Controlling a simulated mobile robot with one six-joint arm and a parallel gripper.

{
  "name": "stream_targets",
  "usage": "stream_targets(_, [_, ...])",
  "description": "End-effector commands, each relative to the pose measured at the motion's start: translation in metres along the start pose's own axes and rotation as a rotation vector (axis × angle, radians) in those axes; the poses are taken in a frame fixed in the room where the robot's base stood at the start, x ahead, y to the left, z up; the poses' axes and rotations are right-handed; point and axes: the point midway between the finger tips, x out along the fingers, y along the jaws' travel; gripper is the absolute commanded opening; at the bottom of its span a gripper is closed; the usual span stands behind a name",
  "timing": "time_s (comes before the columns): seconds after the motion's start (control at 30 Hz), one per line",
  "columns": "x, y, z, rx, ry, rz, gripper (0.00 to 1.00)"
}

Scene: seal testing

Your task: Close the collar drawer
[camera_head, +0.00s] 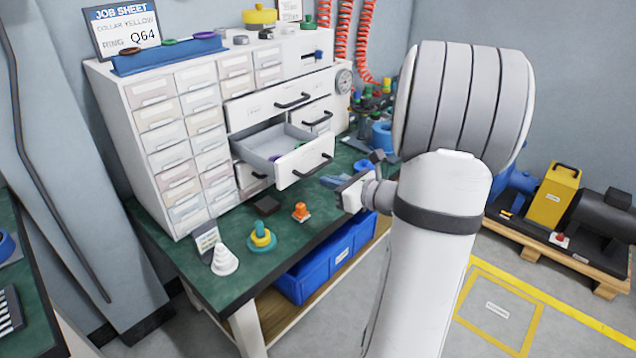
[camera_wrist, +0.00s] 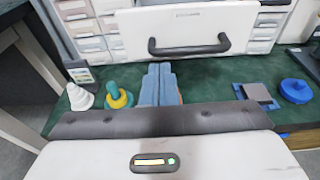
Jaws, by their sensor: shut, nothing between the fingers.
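A wide white drawer (camera_head: 306,163) of the cabinet stands pulled out, its grey inside visible with a small purple item at the back. Its label is too small to read, so I cannot tell whether it is the collar drawer. Its front with a black handle (camera_wrist: 190,46) fills the top of the wrist view. My gripper (camera_head: 328,181) is in front of and below this drawer front, apart from it in the head view. Its blue fingers (camera_wrist: 158,85) are together and empty, pointing towards the cabinet.
The cabinet (camera_head: 150,150) stands on a green bench (camera_head: 225,275). A white cone (camera_head: 224,262), a ringed teal stand (camera_head: 261,238) and an orange part (camera_head: 300,211) are left of my gripper. Blue bins (camera_head: 325,262) hang below. A wide drawer (camera_head: 262,102) above looks slightly out.

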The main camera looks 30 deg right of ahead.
Motion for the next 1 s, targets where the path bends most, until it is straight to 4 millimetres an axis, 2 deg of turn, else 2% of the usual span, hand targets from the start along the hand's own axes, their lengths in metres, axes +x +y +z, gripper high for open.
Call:
stream_targets(0.1, [0.021, 0.001, -0.002, 0.0, 0.001, 0.003, 0.0])
stream_targets(0.3, [0.037, 0.0, -0.001, -0.001, 0.001, 0.001, 0.0])
stream_targets(0.63, [0.039, 0.0, 0.0, 0.0, 0.001, -0.001, 0.0])
stream_targets(0.67, [0.041, 0.005, 0.001, 0.0, 0.001, -0.001, 0.0])
stream_targets(0.83, [0.041, -0.004, 0.0, 0.001, 0.0, -0.009, 0.0])
stream_targets(1.0, [0.053, -0.013, 0.002, 0.004, 0.001, -0.027, 0.0])
